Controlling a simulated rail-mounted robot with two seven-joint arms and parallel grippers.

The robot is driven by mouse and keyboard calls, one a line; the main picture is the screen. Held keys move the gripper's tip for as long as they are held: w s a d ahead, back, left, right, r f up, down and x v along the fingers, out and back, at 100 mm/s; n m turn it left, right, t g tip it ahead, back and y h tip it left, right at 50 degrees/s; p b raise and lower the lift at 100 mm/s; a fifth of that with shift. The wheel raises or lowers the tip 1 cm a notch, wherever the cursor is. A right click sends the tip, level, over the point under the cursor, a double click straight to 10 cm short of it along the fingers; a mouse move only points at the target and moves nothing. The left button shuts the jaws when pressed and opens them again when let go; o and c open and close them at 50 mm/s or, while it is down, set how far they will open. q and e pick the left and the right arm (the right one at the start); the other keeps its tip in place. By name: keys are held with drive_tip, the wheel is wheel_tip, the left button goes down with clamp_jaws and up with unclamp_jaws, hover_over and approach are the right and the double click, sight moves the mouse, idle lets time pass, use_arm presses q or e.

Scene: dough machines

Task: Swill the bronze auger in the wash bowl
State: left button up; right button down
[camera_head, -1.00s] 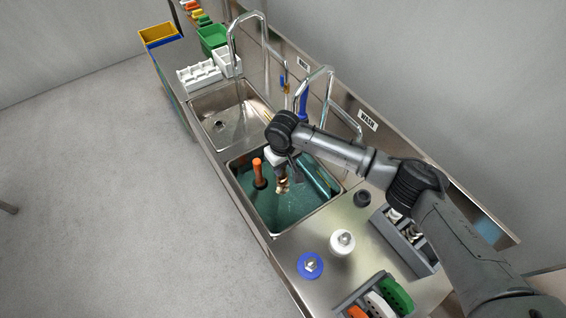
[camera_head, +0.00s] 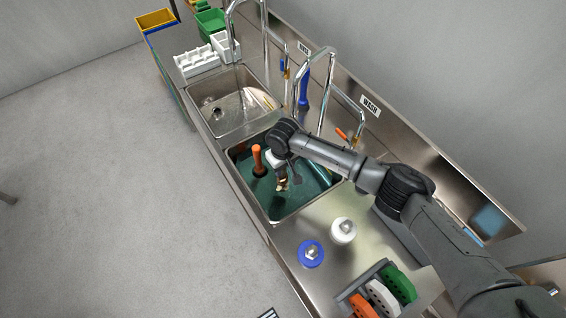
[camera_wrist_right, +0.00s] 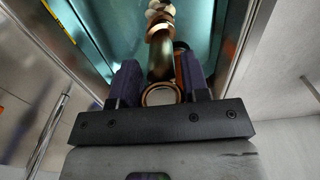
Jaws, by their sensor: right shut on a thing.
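My right gripper (camera_head: 280,174) is over the wash bowl (camera_head: 246,194), a steel basin with teal liquid. It is shut on the bronze auger (camera_head: 282,185), which points down into the bowl. In the right wrist view the auger (camera_wrist_right: 161,58) lies between the two dark fingers, its ringed near end at the jaws and its flighted far end over the teal area. Whether its tip is below the liquid surface I cannot tell. My left gripper is not in view.
An orange-handled tool (camera_head: 257,158) stands in the bowl left of the auger. A second steel basin (camera_head: 228,118) is beyond. Tall taps (camera_head: 322,90) rise behind. Blue (camera_head: 311,253) and white (camera_head: 343,231) round parts and a rack of coloured discs (camera_head: 382,297) are on the near counter.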

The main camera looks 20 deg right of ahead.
sight(283, 173)
drive_tip(key=shift+f+b, duration=0.7)
drive_tip(key=shift+f, duration=1.55)
drive_tip(key=shift+w+b, duration=0.2)
drive_tip(key=shift+b, duration=0.15)
drive_tip(key=shift+w+a, duration=0.15)
drive_tip(key=shift+w, duration=0.25)
drive_tip(key=shift+s, duration=0.1)
